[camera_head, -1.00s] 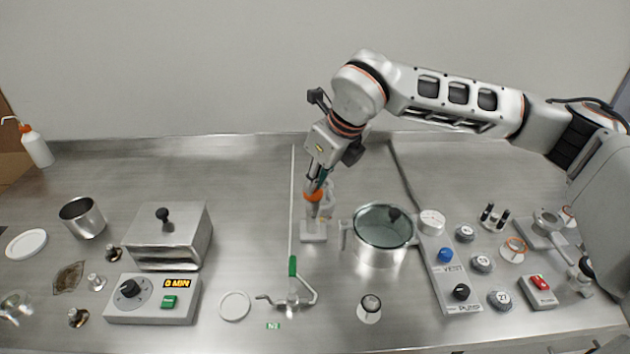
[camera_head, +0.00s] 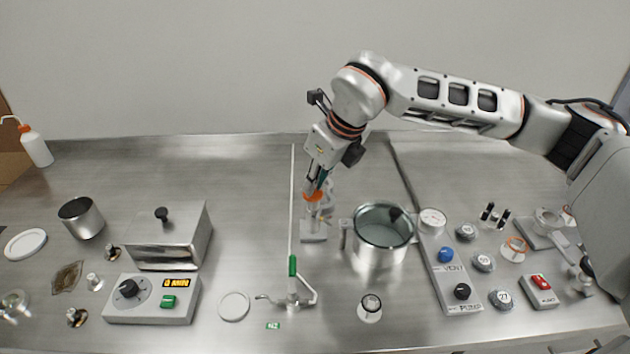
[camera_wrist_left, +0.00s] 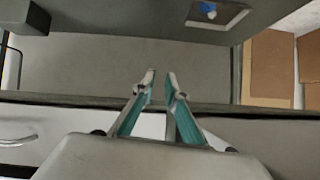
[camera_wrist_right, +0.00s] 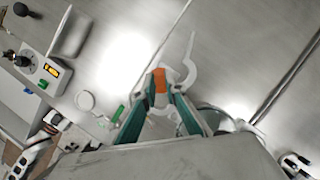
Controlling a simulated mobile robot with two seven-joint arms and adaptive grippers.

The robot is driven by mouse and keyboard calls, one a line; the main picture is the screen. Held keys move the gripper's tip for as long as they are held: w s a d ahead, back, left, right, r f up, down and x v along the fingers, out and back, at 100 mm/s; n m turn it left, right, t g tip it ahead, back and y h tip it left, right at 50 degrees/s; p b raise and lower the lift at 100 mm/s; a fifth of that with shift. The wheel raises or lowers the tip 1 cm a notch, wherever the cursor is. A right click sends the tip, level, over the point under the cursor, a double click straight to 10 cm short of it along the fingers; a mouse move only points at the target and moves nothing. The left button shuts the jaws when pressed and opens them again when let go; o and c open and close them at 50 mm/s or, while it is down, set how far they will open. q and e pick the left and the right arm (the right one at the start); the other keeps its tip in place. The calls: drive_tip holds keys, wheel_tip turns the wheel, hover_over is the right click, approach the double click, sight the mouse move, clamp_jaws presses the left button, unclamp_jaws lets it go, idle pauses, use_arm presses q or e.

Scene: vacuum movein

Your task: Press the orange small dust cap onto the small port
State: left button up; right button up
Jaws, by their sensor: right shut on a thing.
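The orange small dust cap (camera_head: 313,196) is at the tips of my right gripper (camera_head: 316,187). It also shows orange between the fingertips in the right wrist view (camera_wrist_right: 159,80). The right gripper is shut on it and points steeply down. The cap is at the top of an upright light-grey post on a square base plate (camera_head: 313,237). The small port is not clearly visible, and I cannot tell whether the cap touches it. My left gripper (camera_wrist_left: 161,76) is empty, with a gap between its fingertips, away from the work surface; it is not in the head view.
A glass-topped metal pot (camera_head: 381,247) stands close right of the post. A thin rod with a green-handled stand (camera_head: 292,268) is close left and in front. A control panel (camera_head: 447,265) lies further right; a metal box (camera_head: 168,242) sits left. The table behind is clear.

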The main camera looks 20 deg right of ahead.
drive_tip(key=shift+f, duration=0.35)
idle(0.5)
drive_tip(key=o, duration=0.8)
drive_tip(key=shift+r, duration=0.15)
drive_tip(key=v, duration=1.2)
